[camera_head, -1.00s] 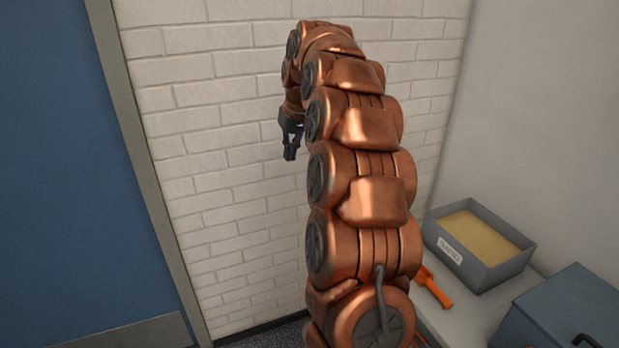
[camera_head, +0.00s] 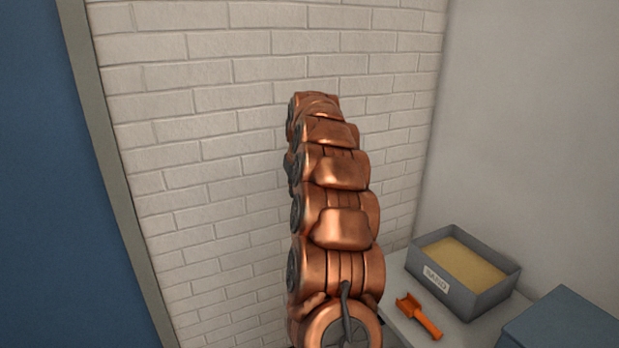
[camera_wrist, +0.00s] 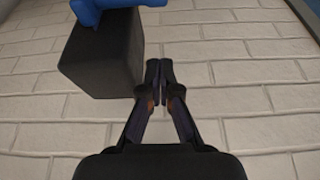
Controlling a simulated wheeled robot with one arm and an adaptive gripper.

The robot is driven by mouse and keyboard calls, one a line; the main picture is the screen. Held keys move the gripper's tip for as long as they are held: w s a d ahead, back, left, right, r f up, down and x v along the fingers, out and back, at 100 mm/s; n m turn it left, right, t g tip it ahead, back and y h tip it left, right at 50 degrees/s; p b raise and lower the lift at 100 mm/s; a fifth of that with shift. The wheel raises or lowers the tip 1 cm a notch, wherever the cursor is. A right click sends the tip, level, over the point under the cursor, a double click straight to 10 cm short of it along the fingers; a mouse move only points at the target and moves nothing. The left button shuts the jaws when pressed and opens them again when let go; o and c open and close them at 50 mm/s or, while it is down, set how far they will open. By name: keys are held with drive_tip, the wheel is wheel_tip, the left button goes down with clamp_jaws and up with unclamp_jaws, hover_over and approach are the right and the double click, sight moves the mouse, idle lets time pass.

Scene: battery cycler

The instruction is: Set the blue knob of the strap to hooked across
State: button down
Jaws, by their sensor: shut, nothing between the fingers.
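In the wrist view a blue part (camera_wrist: 96,10), which looks like the knob, shows at the top left, partly cut off by the frame edge. It sits at the top of a dark grey block (camera_wrist: 104,58) against the white brick wall. I cannot make out the strap itself. My gripper (camera_wrist: 159,70) is shut and empty, its fingertips together just right of the block in the picture. Whether it touches the block I cannot tell. In the head view my arm hides the gripper, the block and the blue part.
The white brick wall (camera_head: 200,150) stands in front, with a blue panel (camera_head: 40,200) in a grey frame at left. At lower right a bench (camera_head: 400,322) holds a grey bin of sand (camera_head: 482,299), an orange tool (camera_head: 420,316) and a blue-grey box (camera_head: 565,325).

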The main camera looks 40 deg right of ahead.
wheel_tip(320, 180, down, 6)
drive_tip(key=s+p, duration=0.1)
drive_tip(key=s, duration=0.1)
drive_tip(key=shift+a+p, duration=0.2)
drive_tip(key=shift+p, duration=0.1)
idle(0.6)
